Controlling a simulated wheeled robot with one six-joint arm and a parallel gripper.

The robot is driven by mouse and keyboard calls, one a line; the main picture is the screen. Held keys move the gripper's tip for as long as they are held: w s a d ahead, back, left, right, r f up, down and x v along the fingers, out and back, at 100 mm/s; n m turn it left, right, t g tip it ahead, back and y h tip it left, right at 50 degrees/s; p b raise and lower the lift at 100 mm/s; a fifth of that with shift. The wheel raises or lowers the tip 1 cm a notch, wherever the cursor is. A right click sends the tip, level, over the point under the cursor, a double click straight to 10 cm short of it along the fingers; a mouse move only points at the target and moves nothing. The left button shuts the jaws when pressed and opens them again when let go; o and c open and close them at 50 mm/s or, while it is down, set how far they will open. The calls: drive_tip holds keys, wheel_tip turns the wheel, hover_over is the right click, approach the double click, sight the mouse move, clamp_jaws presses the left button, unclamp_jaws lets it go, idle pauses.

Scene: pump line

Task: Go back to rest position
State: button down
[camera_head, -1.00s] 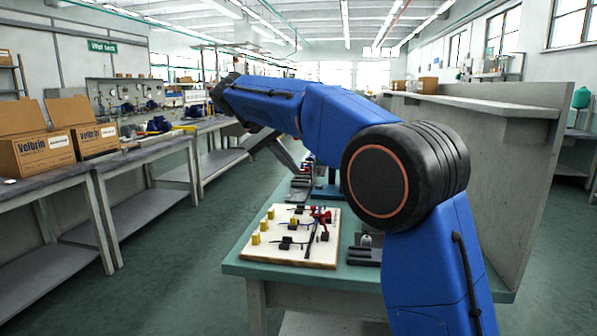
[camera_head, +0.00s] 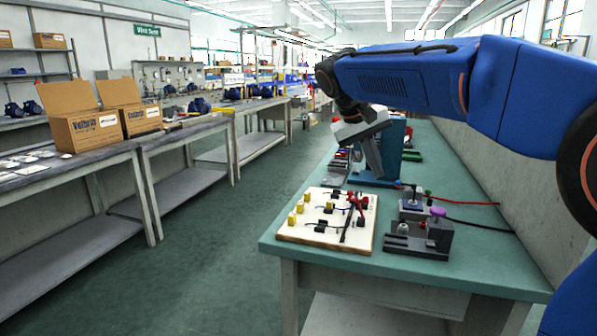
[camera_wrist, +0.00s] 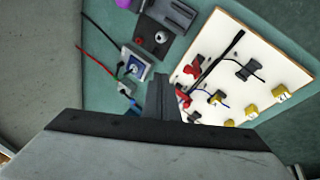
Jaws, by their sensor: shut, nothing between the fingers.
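My gripper (camera_head: 374,168) hangs above the green-topped bench (camera_head: 280,246) at the end of my blue arm, pointing down and slightly tilted. Its dark fingers (camera_wrist: 166,96) are together in the wrist view, with nothing seen between them. In the head view the fingers are in front of a blue stand. In the wrist view the fingertips overlap the near edge of a white board (camera_wrist: 230,33). How high they are above it is hard to tell.
The board carries yellow blocks, black clips and a red part. A grey fixture with a purple knob (camera_head: 437,211) stands right of it. A grey wall (camera_head: 470,160) runs along the bench's right side. Cardboard boxes (camera_head: 88,132) sit on the left bench; the aisle floor is open.

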drive_tip(key=s+d+f+y, duration=0.1)
drive_tip(key=s+d+f, duration=0.3)
drive_tip(key=s, duration=0.4)
drive_tip(key=s+d+f+y, duration=0.2)
drive_tip(key=s+d+f, duration=0.2)
drive_tip(key=s, duration=0.5)
drive_tip(key=s+d+f+t+y, duration=0.1)
drive_tip(key=s+f+t+y, duration=0.1)
drive_tip(key=s+f, duration=1.3)
drive_tip(key=shift+s+d+f+t, duration=0.2)
drive_tip(key=shift+s+t, duration=0.1)
drive_tip(key=shift+s, duration=0.15)
